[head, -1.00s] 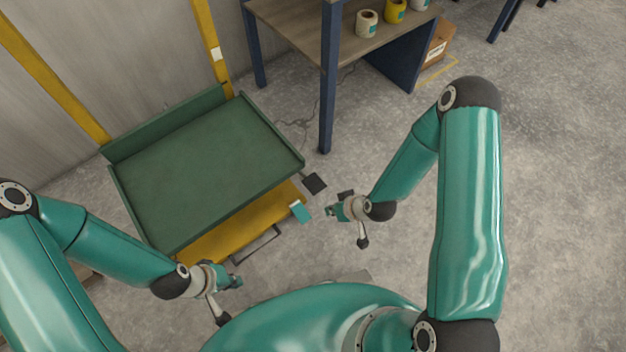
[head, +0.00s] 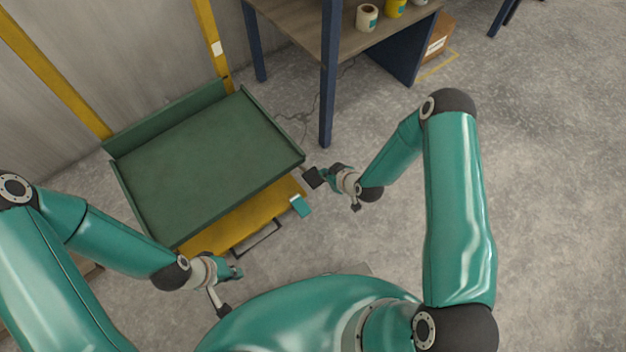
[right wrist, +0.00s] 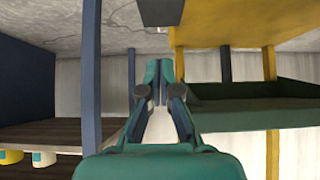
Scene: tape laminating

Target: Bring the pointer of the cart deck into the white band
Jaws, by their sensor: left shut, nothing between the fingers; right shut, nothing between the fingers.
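The cart has a green deck (head: 205,165) with raised rims, above a yellow base (head: 245,218). A small white mark (head: 217,48) shows on the right yellow post. I cannot make out a pointer. A black pad (head: 314,177) and a teal pad (head: 300,206) stick out at the deck's front right. My right gripper (head: 325,174) is shut and empty, right beside the black pad; contact is unclear. Its shut fingers also show in the right wrist view (right wrist: 159,72), with a dark block (right wrist: 160,12) beyond them. My left gripper (head: 238,272) is shut and empty, in front of the cart.
A workbench (head: 300,22) with blue legs stands behind and right of the cart, with rolls (head: 367,17) on top. A cardboard box (head: 438,38) stands on the floor by it. The floor (head: 560,190) at the right is clear.

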